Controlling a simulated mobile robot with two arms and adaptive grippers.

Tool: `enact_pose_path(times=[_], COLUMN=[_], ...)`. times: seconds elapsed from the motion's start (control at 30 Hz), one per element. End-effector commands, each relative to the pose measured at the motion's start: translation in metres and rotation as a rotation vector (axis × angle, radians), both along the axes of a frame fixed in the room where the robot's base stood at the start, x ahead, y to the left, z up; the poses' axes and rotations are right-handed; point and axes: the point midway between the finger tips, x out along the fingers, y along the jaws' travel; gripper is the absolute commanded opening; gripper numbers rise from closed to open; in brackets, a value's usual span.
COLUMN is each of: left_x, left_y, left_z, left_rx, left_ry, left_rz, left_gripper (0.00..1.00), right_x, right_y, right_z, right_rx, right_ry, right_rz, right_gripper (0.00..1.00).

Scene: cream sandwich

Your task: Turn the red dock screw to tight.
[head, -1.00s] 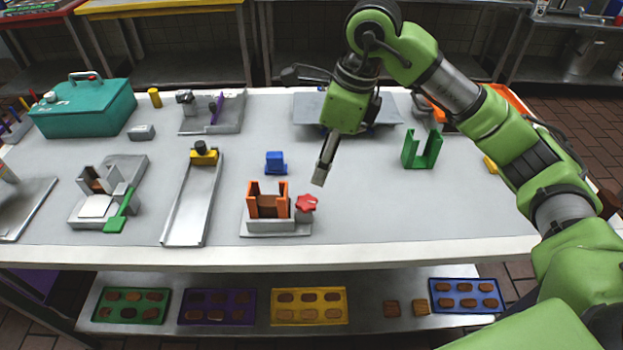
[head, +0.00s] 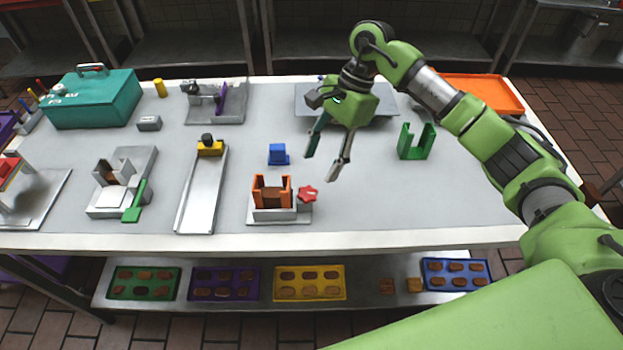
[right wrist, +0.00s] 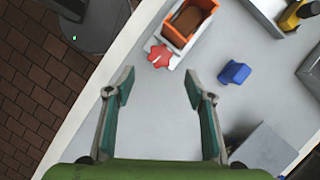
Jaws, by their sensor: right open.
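The red dock screw (head: 307,194) is a star-shaped knob on the right side of the orange dock (head: 272,183), which stands on a grey base (head: 278,216) near the table's front edge. A brown piece sits inside the dock. In the right wrist view the red screw (right wrist: 160,56) lies ahead of the jaws, beside the orange dock (right wrist: 176,40). My right gripper (head: 320,168) is open and empty, above and slightly right of the screw, apart from it. It also shows in the right wrist view (right wrist: 165,85) with its fingers wide apart. My left gripper is not in view.
A blue block (head: 277,154) stands behind the dock. A silver channel with a yellow slider (head: 210,148) lies to the left. A green bracket (head: 416,150) stands to the right. The table (head: 400,205) right of the screw is clear. Coloured trays sit on the shelf below.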

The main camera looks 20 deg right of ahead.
Motion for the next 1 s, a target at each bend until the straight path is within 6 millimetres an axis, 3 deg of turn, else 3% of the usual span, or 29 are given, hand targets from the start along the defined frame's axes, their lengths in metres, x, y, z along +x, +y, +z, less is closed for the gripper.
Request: enact_pose_path(times=[0.2, 0.4, 0.8, 0.93, 1.0], left_x=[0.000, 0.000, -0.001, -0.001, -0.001], left_y=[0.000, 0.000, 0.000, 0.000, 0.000], left_z=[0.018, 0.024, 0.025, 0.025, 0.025], left_rx=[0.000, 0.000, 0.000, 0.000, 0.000], left_ry=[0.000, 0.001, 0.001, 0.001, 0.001], left_rz=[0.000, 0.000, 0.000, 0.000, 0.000], left_gripper=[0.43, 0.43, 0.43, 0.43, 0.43], right_x=[-0.006, -0.008, -0.008, -0.008, -0.008], right_y=[0.017, 0.026, 0.028, 0.028, 0.028], right_z=[-0.039, -0.063, -0.071, -0.070, -0.070], right_rx=[0.001, 0.001, -0.001, -0.001, -0.001], right_ry=[0.004, 0.001, -0.001, -0.001, -0.001], right_rz=[-0.001, -0.001, -0.001, -0.001, -0.001], right_gripper=[0.49, 0.49, 0.49, 0.15, 0.11])
